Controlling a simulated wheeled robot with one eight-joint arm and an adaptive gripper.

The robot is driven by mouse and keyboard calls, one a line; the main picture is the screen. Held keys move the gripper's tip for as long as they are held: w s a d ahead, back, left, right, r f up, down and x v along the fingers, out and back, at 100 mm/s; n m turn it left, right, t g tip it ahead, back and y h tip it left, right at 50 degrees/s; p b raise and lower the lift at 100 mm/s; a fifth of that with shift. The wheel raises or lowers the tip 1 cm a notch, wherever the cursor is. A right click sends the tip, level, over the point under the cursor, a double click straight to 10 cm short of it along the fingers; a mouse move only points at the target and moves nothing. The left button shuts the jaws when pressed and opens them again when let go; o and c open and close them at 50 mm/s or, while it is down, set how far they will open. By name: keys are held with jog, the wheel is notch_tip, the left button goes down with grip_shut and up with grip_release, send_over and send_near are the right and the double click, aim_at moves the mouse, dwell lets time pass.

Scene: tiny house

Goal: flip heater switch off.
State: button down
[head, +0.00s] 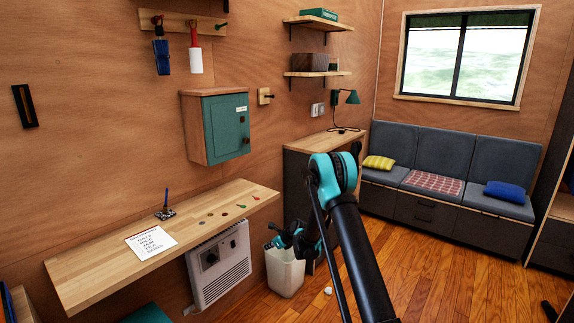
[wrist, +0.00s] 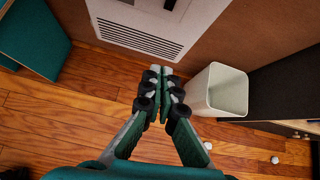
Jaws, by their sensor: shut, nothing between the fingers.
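The white heater (head: 237,272) is mounted on the wall under the wooden desk. A dark control panel with a small light knob or switch (head: 210,257) is on its front; its on or off position is too small to tell. In the wrist view the heater's slatted lower part (wrist: 135,38) is at the top, and only a dark edge of the controls shows at the frame's top. My gripper (head: 274,238) is right of the heater and apart from it. In the wrist view my gripper (wrist: 161,73) is shut and empty, its tips just below the heater's grille.
A white bin (head: 284,272) stands right of the heater, beside the dark cabinet (head: 297,190); it also shows in the wrist view (wrist: 200,95). The desk (head: 95,265) overhangs the heater. Small white balls lie on the floor. Open wooden floor (head: 430,270) extends to the right.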

jog(key=s+d+r+n+h, duration=0.4)
jog(key=s+d+r+n, duration=0.8)
jog(key=s+d+r, duration=0.5)
jog(key=s+d+n+h, duration=0.1)
jog(key=s+d+n, duration=0.2)
jog(key=s, duration=0.7)
jog(key=s+d+n+g+h, duration=0.1)
jog(key=s+d+n, duration=0.3)
jog(key=s, duration=0.6)
jog(key=s+d+n+h, duration=0.1)
jog(key=s+d+n, duration=0.2)
jog(key=s, duration=0.7)
jog(key=shift+s+d+n+g, duration=0.2)
jog(key=shift+d+n+g, duration=0.2)
jog(key=shift+n, duration=0.8)
